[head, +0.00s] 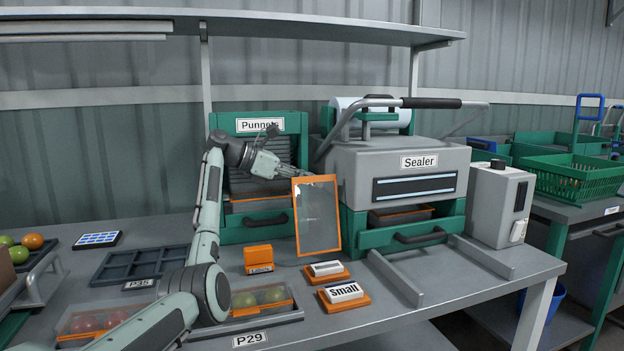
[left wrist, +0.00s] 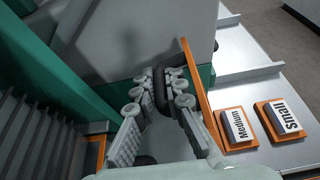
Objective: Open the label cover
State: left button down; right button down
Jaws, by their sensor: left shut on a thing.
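The label cover (head: 335,249) is a clear panel in an orange frame. It stands raised, close to upright, behind two label blocks on orange bases. In the left wrist view its orange frame (left wrist: 199,95) is seen nearly edge-on. My left gripper (head: 306,174) is at the cover's top edge. In the left wrist view my left gripper (left wrist: 167,98) is shut on a dark handle beside the frame. The front block (head: 343,291) reads "Small"; the one behind it (left wrist: 238,126) reads "Medium". My right gripper is not in view.
The grey sealer (head: 395,160) with its long lever stands right behind the cover. The punnet dispenser (head: 262,122) is behind my left arm. An orange label box (head: 258,260) is left of the cover.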

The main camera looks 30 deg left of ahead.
pick_arm(q)
jog(key=c, duration=1.8)
grip_release()
jog(key=shift+c, duration=0.2)
jog(key=v, duration=1.2)
